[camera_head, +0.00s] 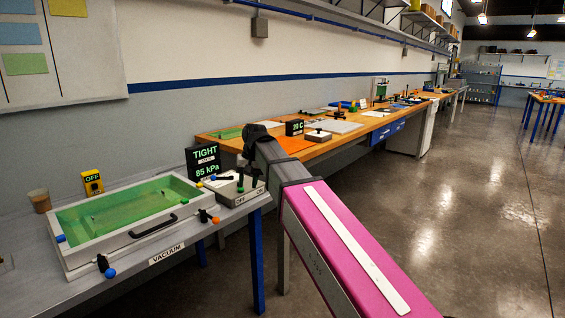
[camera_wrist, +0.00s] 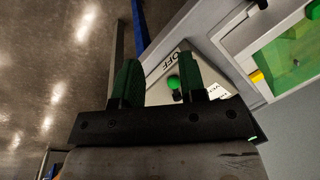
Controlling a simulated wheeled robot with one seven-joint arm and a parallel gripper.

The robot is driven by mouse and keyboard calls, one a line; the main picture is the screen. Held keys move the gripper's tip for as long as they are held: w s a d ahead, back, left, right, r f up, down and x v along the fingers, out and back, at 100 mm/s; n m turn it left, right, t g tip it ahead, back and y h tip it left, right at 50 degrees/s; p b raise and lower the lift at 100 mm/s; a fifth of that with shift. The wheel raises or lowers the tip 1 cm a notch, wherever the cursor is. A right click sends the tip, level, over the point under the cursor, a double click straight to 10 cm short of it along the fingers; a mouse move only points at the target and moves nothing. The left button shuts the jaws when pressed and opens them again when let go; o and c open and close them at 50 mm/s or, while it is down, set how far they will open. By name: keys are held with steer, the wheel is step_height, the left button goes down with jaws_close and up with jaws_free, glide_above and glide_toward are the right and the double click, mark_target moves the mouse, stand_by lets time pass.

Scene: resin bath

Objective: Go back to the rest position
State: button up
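My gripper (camera_wrist: 160,65) shows in the wrist view with its two dark green fingers apart and nothing clasped between them.
A green-lined vacuum tray (camera_head: 125,213) with a black handle stands on the grey bench (camera_head: 190,243). A sign (camera_head: 203,160) reading TIGHT, 85 kPa stands behind the switch box. A long wooden bench (camera_head: 325,147) carries several items. The floor (camera_head: 440,220) at right is clear.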

steer(key=s+d+f+m, duration=0.1)
steer(key=s+d+f, duration=0.1)
steer(key=d+f, duration=1.5)
steer(key=s+d+f+h, duration=0.1)
steer(key=s+d+f, duration=0.4)
steer(key=d+f, duration=0.2)
steer(key=s+d+f+m+h, duration=0.1)
steer(key=s+d+f, duration=0.4)
steer(key=d+f, duration=0.2)
steer(key=shift+s+d+f, duration=0.15)
steer(key=shift+d+f, duration=0.05)
steer(key=shift+f, duration=0.75)
